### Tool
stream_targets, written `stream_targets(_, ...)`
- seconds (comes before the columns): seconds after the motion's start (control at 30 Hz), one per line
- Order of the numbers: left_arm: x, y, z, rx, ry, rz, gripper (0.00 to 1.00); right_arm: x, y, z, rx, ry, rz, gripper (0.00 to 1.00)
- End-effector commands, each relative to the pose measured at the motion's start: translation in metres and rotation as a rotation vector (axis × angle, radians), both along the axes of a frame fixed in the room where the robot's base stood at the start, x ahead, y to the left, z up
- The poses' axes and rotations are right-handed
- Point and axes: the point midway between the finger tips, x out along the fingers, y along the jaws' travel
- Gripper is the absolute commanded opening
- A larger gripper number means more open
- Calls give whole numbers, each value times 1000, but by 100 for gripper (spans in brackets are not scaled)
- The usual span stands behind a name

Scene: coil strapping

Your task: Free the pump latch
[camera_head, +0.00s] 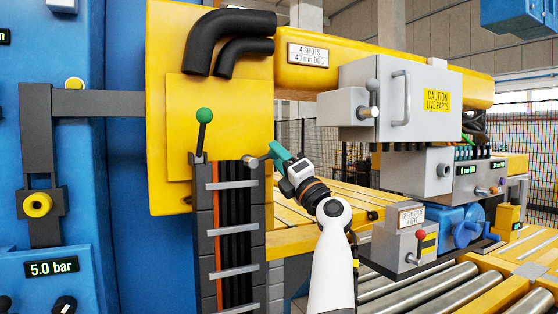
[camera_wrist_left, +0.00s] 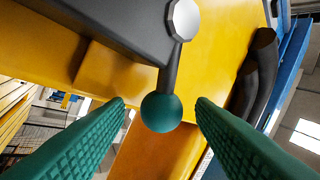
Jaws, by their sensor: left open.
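A lever with a green ball knob (camera_head: 204,115) stands upright on the grey column in front of the yellow plate. In the left wrist view a green ball (camera_wrist_left: 161,112) on a dark stem shows in line with the gap between my fingers, apart from both. My left gripper (camera_head: 272,150) is open and empty, to the right of and lower than the green knob in the head view. Its teal fingers also show in the left wrist view. I cannot tell which part is the pump latch. My right gripper is not in view.
A yellow plate (camera_head: 160,120) with black hoses (camera_head: 222,30) stands behind the lever. A grey box (camera_head: 400,100) marked caution stands at right. A smaller box with a red-knobbed lever (camera_head: 420,235) and a blue pump (camera_head: 464,226) sit lower right, near rollers.

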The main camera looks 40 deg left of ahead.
Motion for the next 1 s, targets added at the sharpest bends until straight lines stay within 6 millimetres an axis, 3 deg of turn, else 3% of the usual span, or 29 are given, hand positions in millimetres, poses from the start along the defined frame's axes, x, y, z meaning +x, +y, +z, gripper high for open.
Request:
stream_targets(0.3, -13, -53, -41, -1, 1, -5, 50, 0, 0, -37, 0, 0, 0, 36)
stream_targets(0.5, -20, -81, -56, -1, 2, -3, 50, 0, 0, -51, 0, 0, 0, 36)
stream_targets(0.7, -24, -93, -61, 1, 2, -1, 50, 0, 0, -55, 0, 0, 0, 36)
stream_targets(1.0, -24, -94, -60, 0, 2, -1, 50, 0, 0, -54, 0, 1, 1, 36)
